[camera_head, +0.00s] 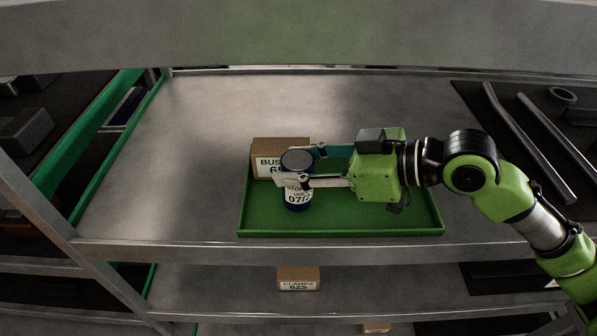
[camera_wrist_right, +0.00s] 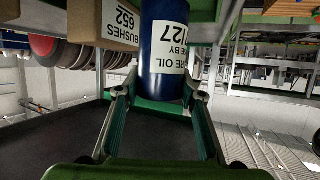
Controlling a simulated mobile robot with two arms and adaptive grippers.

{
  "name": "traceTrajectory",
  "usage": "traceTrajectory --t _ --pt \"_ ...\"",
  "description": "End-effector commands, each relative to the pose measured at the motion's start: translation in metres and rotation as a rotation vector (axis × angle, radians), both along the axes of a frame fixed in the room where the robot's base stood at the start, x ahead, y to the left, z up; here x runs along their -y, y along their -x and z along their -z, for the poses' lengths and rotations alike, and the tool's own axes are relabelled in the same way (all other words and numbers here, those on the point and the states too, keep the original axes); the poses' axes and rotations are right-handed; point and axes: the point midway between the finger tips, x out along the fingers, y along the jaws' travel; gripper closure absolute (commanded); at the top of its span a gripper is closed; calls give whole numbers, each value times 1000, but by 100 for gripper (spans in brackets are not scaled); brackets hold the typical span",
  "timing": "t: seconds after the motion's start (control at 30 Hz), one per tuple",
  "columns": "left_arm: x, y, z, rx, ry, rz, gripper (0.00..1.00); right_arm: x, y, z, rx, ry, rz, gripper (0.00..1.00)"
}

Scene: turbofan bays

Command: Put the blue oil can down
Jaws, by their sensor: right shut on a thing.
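The blue oil can (camera_head: 297,203) stands upright within the outline of the green tray (camera_head: 375,222), near its left part. It has a dark top and a white label. My right gripper (camera_head: 299,168) comes in from the right and is shut on the can, one finger on each side. In the right wrist view the can (camera_wrist_right: 165,86) sits between the fingertips (camera_wrist_right: 160,97). I cannot tell whether its base touches the tray floor. My left gripper is not in view.
A brown BUSHES box (camera_head: 265,148) stands just behind the can; it also shows in the right wrist view (camera_wrist_right: 103,22). The tray's right part is clear, as is the shelf (camera_head: 165,165) to its left. Metal tubes (camera_head: 525,140) lie on a dark mat at right. A CLAMPS box (camera_head: 298,274) is below.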

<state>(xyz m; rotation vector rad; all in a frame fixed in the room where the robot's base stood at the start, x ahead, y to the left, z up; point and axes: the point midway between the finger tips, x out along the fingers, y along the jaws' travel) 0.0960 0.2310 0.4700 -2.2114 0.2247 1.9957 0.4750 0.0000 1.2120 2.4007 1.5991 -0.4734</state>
Motion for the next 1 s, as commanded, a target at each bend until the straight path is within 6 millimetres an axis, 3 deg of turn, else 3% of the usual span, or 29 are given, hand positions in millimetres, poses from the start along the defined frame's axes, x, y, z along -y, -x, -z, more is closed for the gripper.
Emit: traceTrajectory --t 0.2,0.6,0.63,0.7,1.0 --pt "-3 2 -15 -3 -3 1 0 1 1 24 -4 -1 1 91" --pt "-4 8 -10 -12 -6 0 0 1 1 31 -1 -1 -1 91" --pt "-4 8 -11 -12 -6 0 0 1 1 31 -2 0 -1 59" --pt "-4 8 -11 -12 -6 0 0 1 1 31 -2 0 -1 47" --pt "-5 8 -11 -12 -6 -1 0 1 1 30 -2 0 0 47"
